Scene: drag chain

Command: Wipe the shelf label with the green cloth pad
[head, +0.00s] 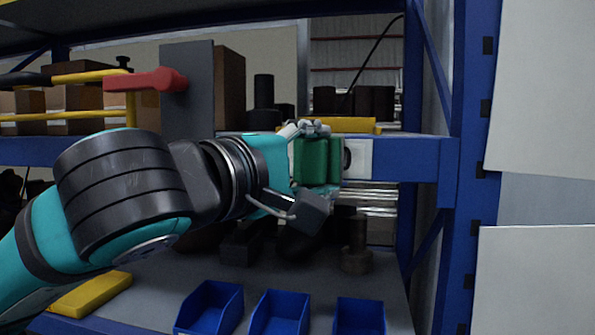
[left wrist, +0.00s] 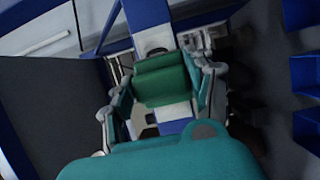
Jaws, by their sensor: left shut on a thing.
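The green cloth pad (head: 318,161) is held in my left gripper (head: 308,165), in front of the blue shelf beam. The pad also shows between the fingers in the left wrist view (left wrist: 162,80). The shelf label (head: 358,159) is a white plate with a dark mark on the beam. Its right part shows just right of the pad, and the pad hides the rest. In the left wrist view the pad lies over or very near the label; I cannot tell whether they touch. My right gripper is not in view.
The blue rack post (head: 473,150) stands right of the label. A yellow item (head: 342,125) and dark parts stand on the shelf above the beam. Several blue bins (head: 281,313) and a yellow block (head: 90,294) are on the lower shelf. A red-handled lever (head: 158,80) is at upper left.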

